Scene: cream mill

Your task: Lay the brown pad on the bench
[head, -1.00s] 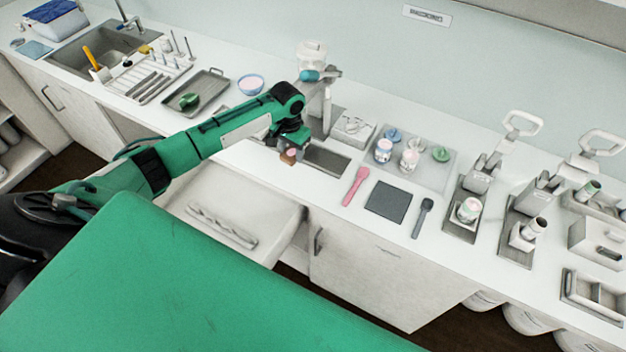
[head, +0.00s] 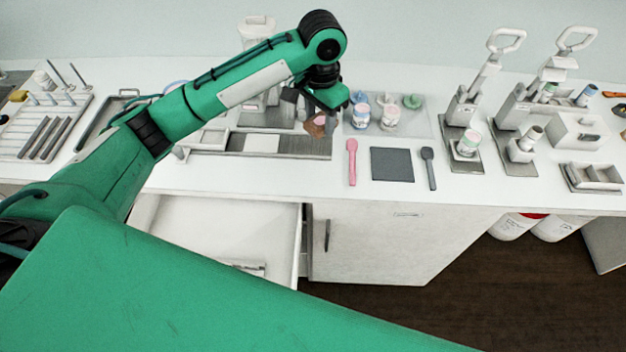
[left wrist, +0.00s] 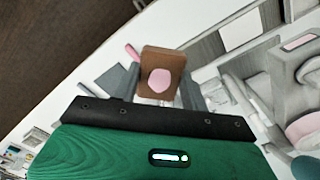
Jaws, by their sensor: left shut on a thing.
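The brown pad (head: 315,129) is small and block-like in the head view and hangs at the tip of my left gripper (head: 319,108). In the left wrist view the brown pad (left wrist: 176,60) shows a pink round patch on its face. My right gripper is not in view.
A dark grey square mat (head: 392,164) lies on the bench between a pink spatula (head: 351,160) and a dark spatula (head: 429,167). Lidded jars (head: 390,117) stand on a tray behind. Lever presses (head: 466,105) stand at right. A drawer (head: 215,225) is open below.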

